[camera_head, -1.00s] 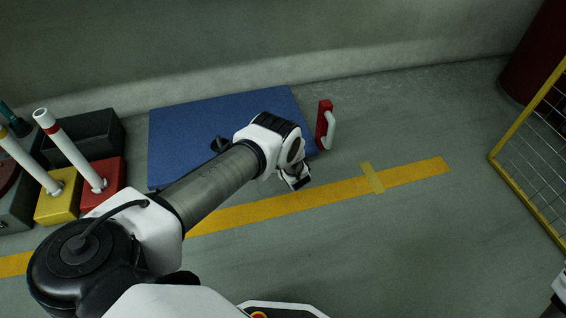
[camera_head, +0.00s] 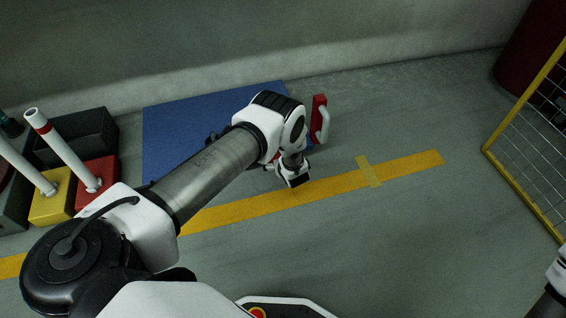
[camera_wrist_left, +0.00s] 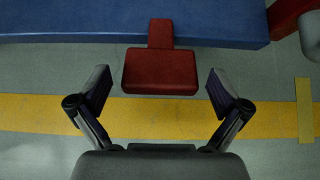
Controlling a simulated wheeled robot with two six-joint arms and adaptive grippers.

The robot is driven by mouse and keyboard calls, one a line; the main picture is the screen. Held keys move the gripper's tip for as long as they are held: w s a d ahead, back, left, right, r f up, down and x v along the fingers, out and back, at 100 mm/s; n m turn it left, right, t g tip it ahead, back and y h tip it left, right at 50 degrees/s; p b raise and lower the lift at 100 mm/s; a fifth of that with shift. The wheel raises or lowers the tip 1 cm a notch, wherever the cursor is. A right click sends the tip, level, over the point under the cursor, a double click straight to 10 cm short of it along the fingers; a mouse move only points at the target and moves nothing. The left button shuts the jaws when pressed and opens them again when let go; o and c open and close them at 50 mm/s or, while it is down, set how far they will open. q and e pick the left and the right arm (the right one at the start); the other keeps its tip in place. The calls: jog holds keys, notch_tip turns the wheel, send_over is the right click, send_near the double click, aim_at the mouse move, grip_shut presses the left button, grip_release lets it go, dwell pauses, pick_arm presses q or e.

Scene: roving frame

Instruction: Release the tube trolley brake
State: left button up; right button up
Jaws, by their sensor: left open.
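The trolley is a flat blue platform (camera_head: 190,125) on the floor by the wall; its front edge (camera_wrist_left: 80,22) crosses the top of the left wrist view. A red pedal-like block (camera_wrist_left: 160,74) on a short red arm sticks out from that edge. I take it for the brake; my arm hides it in the head view. My left gripper (camera_head: 295,180), also in the left wrist view (camera_wrist_left: 159,84), is open. Its two fingers appear on either side of the red block with gaps, and I see no contact. My right gripper is out of view.
A red upright with a white handle (camera_head: 325,123) stands at the platform's right end. Red (camera_head: 98,180) and yellow (camera_head: 52,205) blocks with white tubes stand at left. A yellow mesh fence (camera_head: 525,140) is at right. Yellow floor tape (camera_head: 410,167) crosses clear floor.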

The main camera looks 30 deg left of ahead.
pick_arm(q)
jog(key=v, duration=0.8)
jog(key=shift+a, duration=0.15)
